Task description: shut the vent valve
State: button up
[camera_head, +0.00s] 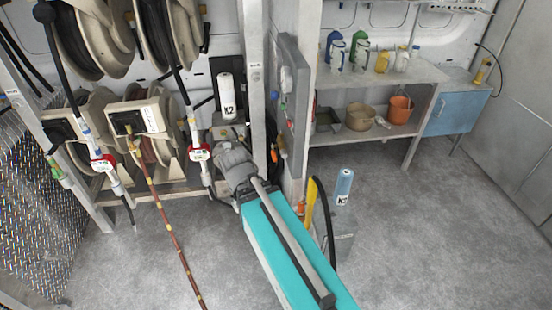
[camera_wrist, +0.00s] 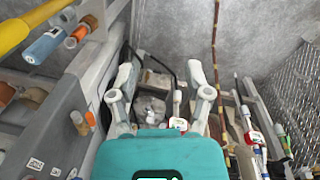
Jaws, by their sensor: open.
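No part that I can read as labelled vent valve shows, so I cannot tell which fitting it is. In the wrist view, brass and orange fittings (camera_wrist: 80,120) stand out from this panel on the left. My gripper (camera_wrist: 167,62) is open, its two pale fingers spread with nothing held between them. In the head view my arm covers the middle, its grey end just left of the panel, with the fingers not clearly visible.
Hose reels (camera_head: 150,115) hang on the left, with red-and-white meter handles (camera_head: 199,152) and a brown hose (camera_head: 165,215). A white canister (camera_head: 227,97) stands behind my arm. A blue canister (camera_head: 344,186) and yellow post (camera_head: 310,203) are right of the arm. Open floor (camera_head: 430,230) lies right.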

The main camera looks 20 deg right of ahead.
jog(key=w+d+f+t+h+b, duration=0.2)
jog(key=w+d+f+h+b, duration=0.5)
jog(key=b, duration=0.3)
jog(key=n+t+h+b, duration=0.4)
jog(key=t+h+b, duration=0.2)
jog(key=b, duration=0.5)
send_near(274, 156)
jog(key=a, duration=0.3)
jog(key=shift+s+f, duration=0.3)
jog(key=shift+d, duration=0.25)
jog(key=b+x, duration=0.2)
jog(key=x, duration=1.1)
jog(key=shift+w+d, duration=0.1)
jog(key=shift+d, duration=0.15)
